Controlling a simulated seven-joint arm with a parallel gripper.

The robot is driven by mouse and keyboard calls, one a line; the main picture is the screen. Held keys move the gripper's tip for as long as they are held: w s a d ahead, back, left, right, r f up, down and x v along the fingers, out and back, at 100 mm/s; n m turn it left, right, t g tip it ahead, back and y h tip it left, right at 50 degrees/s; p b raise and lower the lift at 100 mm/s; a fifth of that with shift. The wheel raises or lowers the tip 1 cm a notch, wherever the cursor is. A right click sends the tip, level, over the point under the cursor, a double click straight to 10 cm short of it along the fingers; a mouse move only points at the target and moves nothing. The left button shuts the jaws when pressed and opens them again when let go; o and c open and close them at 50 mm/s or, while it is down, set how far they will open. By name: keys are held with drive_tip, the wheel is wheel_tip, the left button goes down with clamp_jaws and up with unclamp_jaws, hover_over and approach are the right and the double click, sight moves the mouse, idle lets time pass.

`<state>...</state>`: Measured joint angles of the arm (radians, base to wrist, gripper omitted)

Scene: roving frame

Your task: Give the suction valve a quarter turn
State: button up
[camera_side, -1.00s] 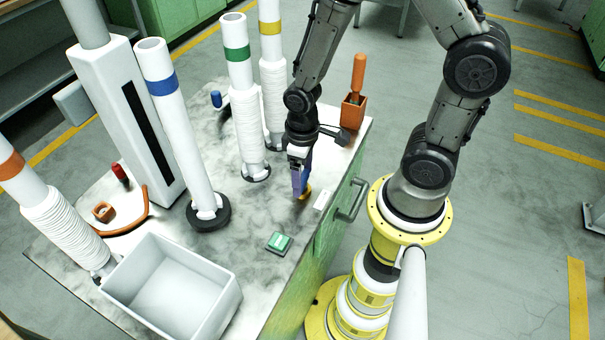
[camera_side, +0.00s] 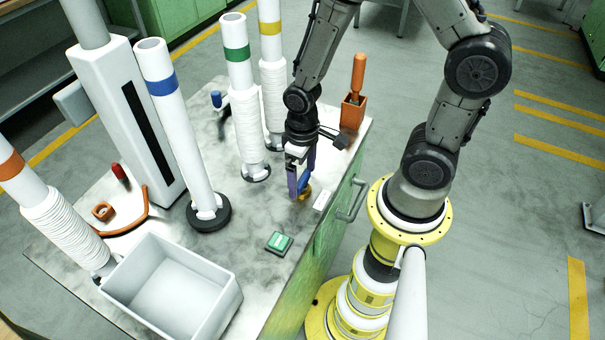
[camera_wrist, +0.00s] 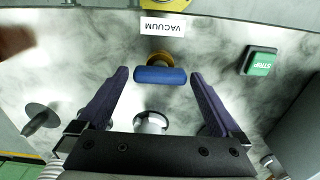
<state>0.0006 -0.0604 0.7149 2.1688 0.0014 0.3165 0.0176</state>
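The suction valve has a blue bar handle (camera_wrist: 160,76) on a brass-yellow body (camera_wrist: 158,57), beside a white VACUUM label (camera_wrist: 162,27). In the wrist view the handle lies crosswise between the fingertips. In the side view the handle (camera_side: 305,184) shows low between the fingers, near the bench's right edge. My gripper (camera_wrist: 158,76) has two purple fingers, open, one at each end of the handle, with a gap on both sides. It also shows in the side view (camera_side: 301,185), pointing down at the valve.
A green STRIP block (camera_side: 279,243) lies in front of the valve. Several banded white hoses, including the green-banded one (camera_side: 237,60), stand to the left and behind. An orange holder (camera_side: 353,111) stands behind right. A grey bin (camera_side: 225,300) sits front left.

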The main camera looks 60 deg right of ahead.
sight(302, 178)
wheel_tip(302, 178, up, 14)
idle(0.7)
